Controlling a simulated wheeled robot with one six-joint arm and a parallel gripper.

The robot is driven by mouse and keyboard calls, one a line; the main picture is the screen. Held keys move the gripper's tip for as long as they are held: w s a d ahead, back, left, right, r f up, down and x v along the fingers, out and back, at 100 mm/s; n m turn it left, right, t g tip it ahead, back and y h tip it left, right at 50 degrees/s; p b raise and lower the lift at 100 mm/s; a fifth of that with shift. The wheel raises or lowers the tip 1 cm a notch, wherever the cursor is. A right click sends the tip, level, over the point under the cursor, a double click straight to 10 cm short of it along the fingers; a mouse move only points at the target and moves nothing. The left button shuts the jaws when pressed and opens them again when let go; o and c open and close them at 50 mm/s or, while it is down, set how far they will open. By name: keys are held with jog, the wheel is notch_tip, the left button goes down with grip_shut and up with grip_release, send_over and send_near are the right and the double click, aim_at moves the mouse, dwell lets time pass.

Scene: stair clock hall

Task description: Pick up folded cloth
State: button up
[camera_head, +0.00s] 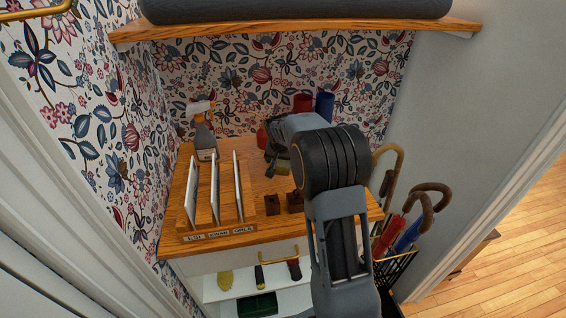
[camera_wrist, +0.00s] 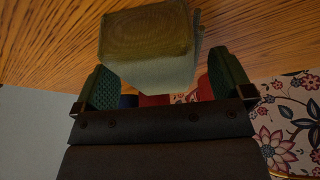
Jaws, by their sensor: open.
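The thing that best fits the folded cloth is a small olive-green block with a paler side (camera_wrist: 148,38). In the wrist view it lies on the wooden top, in front of and between the finger pads. In the head view only a bit of olive (camera_head: 283,169) shows beside my arm. My gripper (camera_wrist: 164,68) is open, with a green-padded finger on each side and gaps to the block. I cannot tell whether either finger touches it. In the head view my arm hides most of the gripper.
The wooden cabinet top (camera_head: 215,238) carries a rack with upright white cards (camera_head: 214,188), a spray bottle (camera_head: 204,138), small brown blocks (camera_head: 272,204), and red (camera_head: 303,102) and blue (camera_head: 325,106) cylinders. A shelf (camera_head: 300,28) hangs above. An umbrella stand (camera_head: 398,268) is at right.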

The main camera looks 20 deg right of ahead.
jog(key=c, duration=1.1)
jog(key=shift+w+r, duration=0.1)
jog(key=shift+r, duration=0.45)
notch_tip(320, 180, up, 2)
jog(key=shift+r, duration=0.1)
jog(key=s+a+r, duration=0.1)
jog(key=s+r, duration=0.2)
jog(key=s, duration=0.1)
jog(key=s+r, duration=0.3)
jog(key=s, duration=0.2)
jog(key=s+a+r, duration=0.1)
jog(key=s+r, duration=0.2)
jog(key=s, duration=0.2)
jog(key=shift+a+r, duration=0.3)
jog(key=shift+a, duration=0.05)
